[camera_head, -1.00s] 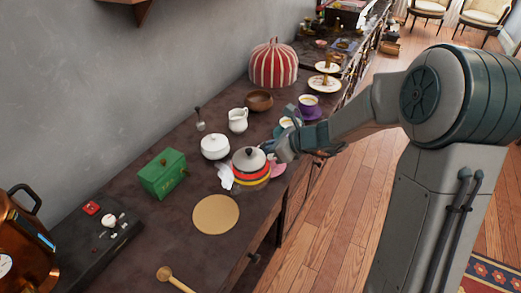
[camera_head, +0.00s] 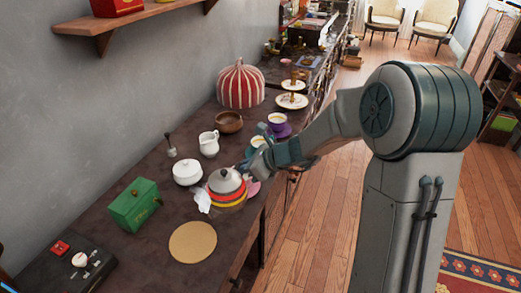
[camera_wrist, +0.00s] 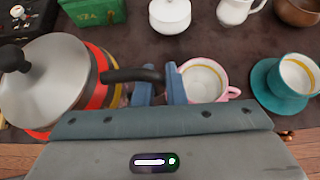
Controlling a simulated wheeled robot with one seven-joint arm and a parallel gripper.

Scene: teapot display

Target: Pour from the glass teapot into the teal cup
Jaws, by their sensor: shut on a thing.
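The teapot (camera_head: 226,190) has a grey lid with a black knob and a red, yellow and black striped body; I cannot make out glass. In the wrist view the teapot (camera_wrist: 45,80) fills the left side, with its black handle reaching right. My gripper (camera_wrist: 160,88) is shut on this handle; the arm hides part of it in the head view. I cannot tell whether the teapot touches the counter. The teal cup (camera_wrist: 300,74) stands upright on a teal saucer (camera_wrist: 262,80), to the right of my gripper. The teal cup (camera_head: 257,142) is partly hidden behind my arm in the head view.
A pink cup (camera_wrist: 203,80) stands close behind my gripper. A white pot (camera_head: 187,173), white jug (camera_head: 209,143), wooden bowl (camera_head: 229,122) and purple cup (camera_head: 278,122) stand around. A green tea box (camera_head: 134,205) and round mat (camera_head: 193,243) are to the left and front.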

